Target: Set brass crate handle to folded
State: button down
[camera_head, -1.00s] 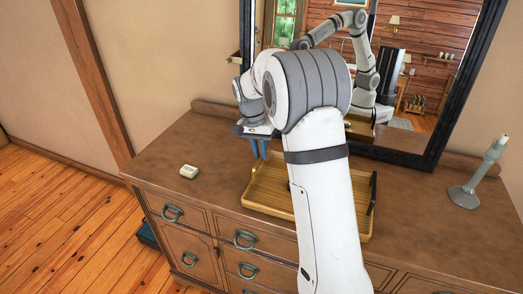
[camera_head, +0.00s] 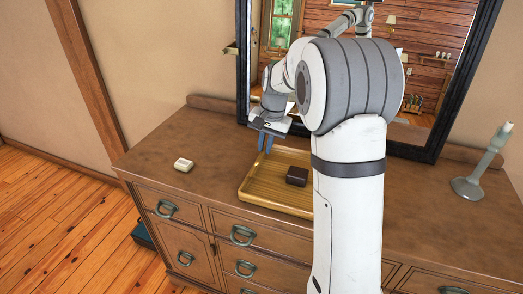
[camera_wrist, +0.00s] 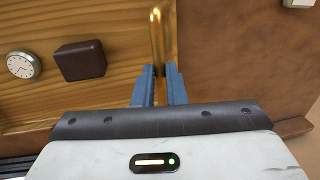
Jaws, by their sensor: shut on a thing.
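The wooden crate (camera_head: 243,189) is a shallow, light tray on the dresser top. It also shows in the wrist view (camera_wrist: 115,20). Its brass handle (camera_wrist: 157,35) appears there as a thin, shiny bar seen nearly edge-on by the crate's edge. My gripper (camera_head: 265,143) is at the crate's back left in the head view, fingers pointing down. In the wrist view, its blue fingers (camera_wrist: 159,75) are shut on the brass handle. The handle is too small to make out in the head view, and my arm hides the crate's right part.
A dark brown box (camera_head: 297,176) and a small round clock (camera_wrist: 23,65) lie in the crate. A small white item (camera_head: 183,164) sits left on the dresser (camera_head: 160,150). A candlestick (camera_head: 477,178) stands right. A black-framed mirror (camera_head: 243,60) rises behind.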

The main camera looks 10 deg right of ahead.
jog(key=d+f+t+y+b, duration=0.1)
jog(key=b, duration=0.2)
jog(key=s+d+f+t+y+b, duration=0.1)
jog(key=y+b, duration=0.1)
jog(key=b, duration=0.1)
jog(key=s+d+f+t+y+b, duration=0.1)
jog(key=b, duration=0.3)
jog(key=shift+d+f+y, duration=0.15)
jog(key=shift+y, duration=0.15)
jog(key=y+b, duration=0.1)
jog(key=b, duration=0.1)
jog(key=d+f+t+y+b, duration=0.1)
jog(key=b, duration=0.2)
jog(key=shift+s+f+t, duration=0.1)
jog(key=shift+s+t, duration=0.2)
jog(key=shift+s, duration=0.1)
jog(key=y+b, duration=0.1)
jog(key=b, duration=0.1)
jog(key=shift+s+d+f+t+b, duration=0.1)
jog(key=shift+d+f+t+b, duration=0.05)
jog(key=shift+t+b, duration=0.2)
jog(key=c, duration=1.5)
grip_release()
jog(key=shift+p+v, duration=0.3)
jog(key=shift+v, duration=3.65)
